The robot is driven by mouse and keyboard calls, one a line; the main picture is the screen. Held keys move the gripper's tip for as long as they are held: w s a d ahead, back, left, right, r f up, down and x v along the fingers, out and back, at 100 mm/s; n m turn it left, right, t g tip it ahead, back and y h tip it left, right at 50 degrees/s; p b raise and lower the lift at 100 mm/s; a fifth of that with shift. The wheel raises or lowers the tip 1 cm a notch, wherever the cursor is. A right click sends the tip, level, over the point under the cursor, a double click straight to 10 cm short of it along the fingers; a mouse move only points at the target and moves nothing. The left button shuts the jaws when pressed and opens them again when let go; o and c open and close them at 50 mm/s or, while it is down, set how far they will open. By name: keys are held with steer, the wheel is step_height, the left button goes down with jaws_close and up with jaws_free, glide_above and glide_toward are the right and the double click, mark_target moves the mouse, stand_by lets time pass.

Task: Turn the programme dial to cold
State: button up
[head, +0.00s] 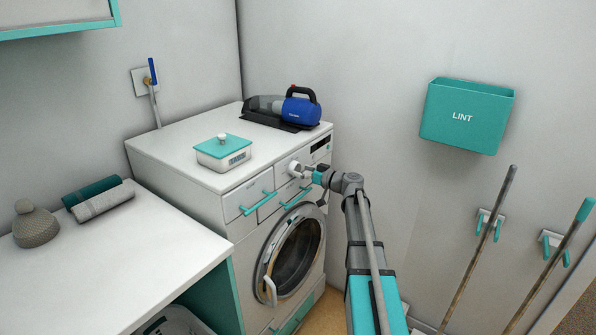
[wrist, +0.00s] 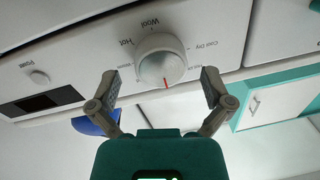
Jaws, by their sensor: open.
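The programme dial (wrist: 160,55) is a round white knob on the washing machine's front panel. In the wrist view its red pointer line is at the lower edge, pointing down in the picture. "Wool" is printed above it and "Hot" at its upper left; the smaller labels to the right and lower left are hard to read. My gripper (wrist: 161,82) is open, with one finger on each side of the dial and gaps visible. In the head view my gripper (head: 307,173) is at the panel, close to the dial (head: 294,167).
The washing machine (head: 180,155) carries a teal-lidded box (head: 222,152) and a blue handheld vacuum (head: 300,108) on top. Teal drawer handles (head: 257,204) sit below the panel. A round button (wrist: 39,77) and dark display (wrist: 50,101) are left of the dial in the wrist view.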

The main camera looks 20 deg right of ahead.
steer(key=shift+w+a, duration=0.4)
steer(key=shift+w, duration=0.1)
steer(key=c, duration=1.1)
steer(key=shift+m, duration=0.5)
steer(key=m, duration=0.3)
steer(key=shift+m+b, duration=0.3)
steer(key=shift+b, duration=0.05)
steer(key=m, duration=0.4)
steer(key=shift+t, duration=0.3)
steer(key=shift+m, duration=0.3)
